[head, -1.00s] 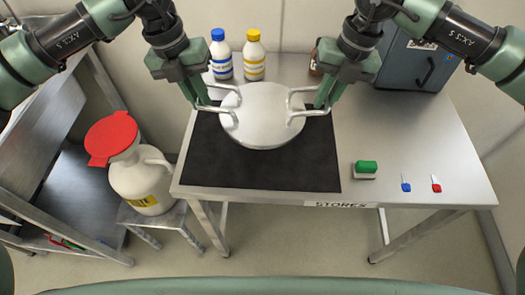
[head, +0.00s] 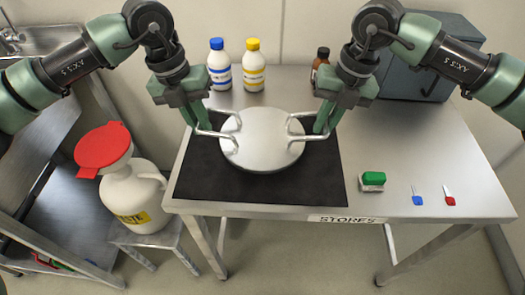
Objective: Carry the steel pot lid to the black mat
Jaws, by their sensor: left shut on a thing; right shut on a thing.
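The steel pot lid (head: 262,140) is a round, pale metal disc with a bent handle on its left and right sides. It is over the black mat (head: 250,190), level, with mat showing in front of it and beside it. I cannot tell whether it touches the mat or hangs just above it. My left gripper (head: 203,122) is shut on the lid's left handle. My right gripper (head: 322,122) is shut on its right handle. The lid and my grippers hide the back part of the mat.
A blue-capped bottle (head: 219,68), a yellow-capped bottle (head: 254,68) and a brown bottle (head: 320,66) stand behind. A green-topped block (head: 373,181), a blue tag (head: 417,200) and a red tag (head: 449,200) lie right. A jug with red funnel (head: 140,195) stands left, on a stool.

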